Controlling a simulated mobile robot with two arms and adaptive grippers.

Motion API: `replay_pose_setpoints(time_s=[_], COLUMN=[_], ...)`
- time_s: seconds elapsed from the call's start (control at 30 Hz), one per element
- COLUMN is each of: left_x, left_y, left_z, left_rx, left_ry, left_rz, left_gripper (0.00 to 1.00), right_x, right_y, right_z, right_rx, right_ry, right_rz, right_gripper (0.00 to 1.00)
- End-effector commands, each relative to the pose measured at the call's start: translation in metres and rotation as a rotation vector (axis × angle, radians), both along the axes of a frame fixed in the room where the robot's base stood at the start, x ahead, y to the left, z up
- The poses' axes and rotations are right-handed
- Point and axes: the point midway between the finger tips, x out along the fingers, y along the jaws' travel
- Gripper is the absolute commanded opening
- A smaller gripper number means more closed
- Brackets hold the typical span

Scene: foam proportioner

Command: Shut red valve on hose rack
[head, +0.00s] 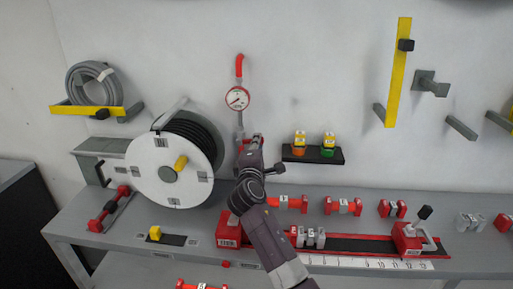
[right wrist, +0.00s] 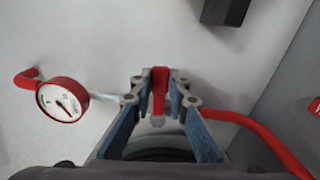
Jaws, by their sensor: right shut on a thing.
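The red valve's handle (right wrist: 159,82) is between the fingertips of my right gripper (right wrist: 160,88) in the right wrist view, and the gripper is shut on it. In the head view my right gripper (head: 250,148) is at the wall, just below the round pressure gauge (head: 237,98), and its arm covers most of the valve. The gauge also shows at the left of the right wrist view (right wrist: 62,100), apart from the fingers. My left gripper is not in view.
A large hose reel (head: 148,170) with a yellow knob stands close left of my right arm. A small black shelf (head: 312,158) with two yellow-topped items is close right. The grey bench (head: 350,205) below holds several red parts. A red hose (right wrist: 250,135) runs right of my fingers.

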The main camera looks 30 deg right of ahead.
Motion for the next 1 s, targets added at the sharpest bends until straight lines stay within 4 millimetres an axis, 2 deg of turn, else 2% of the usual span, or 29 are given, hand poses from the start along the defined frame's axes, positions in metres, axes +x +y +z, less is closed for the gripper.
replay_pose_setpoints(time_s=[0.03, 0.3, 0.87, 0.9, 1.0], left_x=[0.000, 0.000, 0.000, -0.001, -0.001], left_y=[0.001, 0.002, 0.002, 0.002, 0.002], left_z=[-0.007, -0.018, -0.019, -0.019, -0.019], left_rx=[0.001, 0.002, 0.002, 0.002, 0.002], left_ry=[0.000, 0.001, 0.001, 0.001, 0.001], left_rz=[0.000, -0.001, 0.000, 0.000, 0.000], left_gripper=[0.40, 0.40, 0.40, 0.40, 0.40], right_x=[0.000, -0.001, -0.001, -0.001, -0.001], right_y=[0.000, 0.000, 0.000, 0.000, 0.000], right_z=[-0.009, -0.013, -0.014, -0.014, -0.014], right_rx=[0.025, 0.108, 0.132, 0.132, 0.131], right_ry=[-0.010, -0.064, -0.077, -0.077, -0.078], right_rz=[-0.001, -0.001, -0.002, -0.002, -0.002], right_gripper=[0.00, 0.00, 0.00, 0.18, 0.29])
